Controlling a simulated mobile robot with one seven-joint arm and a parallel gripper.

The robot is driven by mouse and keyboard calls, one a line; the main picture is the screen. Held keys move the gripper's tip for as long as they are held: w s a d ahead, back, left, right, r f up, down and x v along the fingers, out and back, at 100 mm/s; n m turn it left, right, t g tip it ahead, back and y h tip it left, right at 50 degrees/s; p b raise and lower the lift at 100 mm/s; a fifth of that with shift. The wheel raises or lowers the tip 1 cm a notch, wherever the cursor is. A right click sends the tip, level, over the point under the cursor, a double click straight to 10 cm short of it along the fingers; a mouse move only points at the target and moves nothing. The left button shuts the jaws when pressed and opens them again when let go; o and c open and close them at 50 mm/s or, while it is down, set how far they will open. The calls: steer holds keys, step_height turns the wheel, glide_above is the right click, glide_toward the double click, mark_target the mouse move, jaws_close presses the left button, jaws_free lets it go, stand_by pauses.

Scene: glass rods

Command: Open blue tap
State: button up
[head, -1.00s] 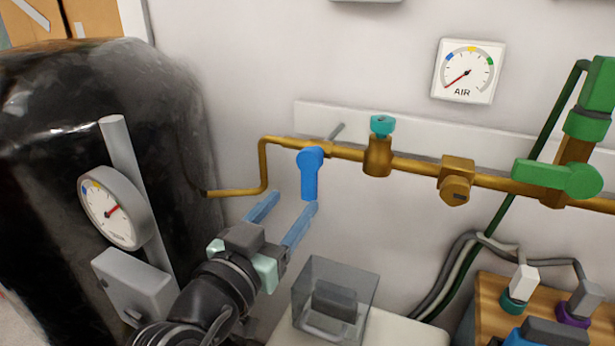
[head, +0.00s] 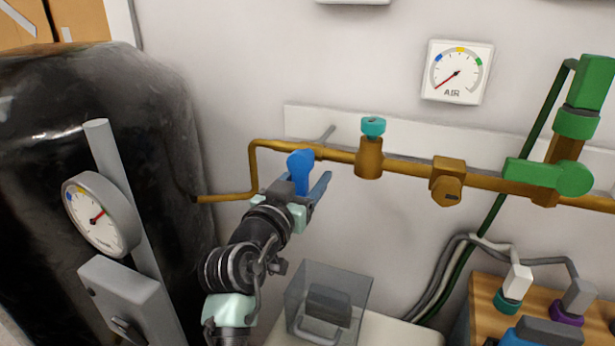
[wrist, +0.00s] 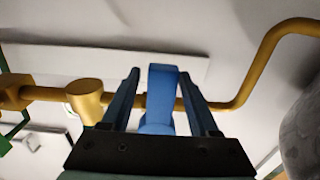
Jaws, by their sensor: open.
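The blue tap (head: 300,172) is on the brass pipe, its handle hanging down from the pipe. In the wrist view the blue tap handle (wrist: 161,95) stands between my two blue fingers. My gripper (head: 302,186) is open around the handle, one finger on each side. A narrow gap shows on either side of the handle in the wrist view. The left finger is mostly hidden behind the handle and my wrist in the head view.
The brass pipe (head: 405,169) runs along the wall, with a teal knob (head: 373,126) and a green valve (head: 548,175) to the right. A black tank with a gauge (head: 97,215) stands left. A clear box (head: 327,303) sits below.

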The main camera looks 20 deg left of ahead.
steer(key=shift+w, duration=0.2)
jaws_close()
stand_by(1.4)
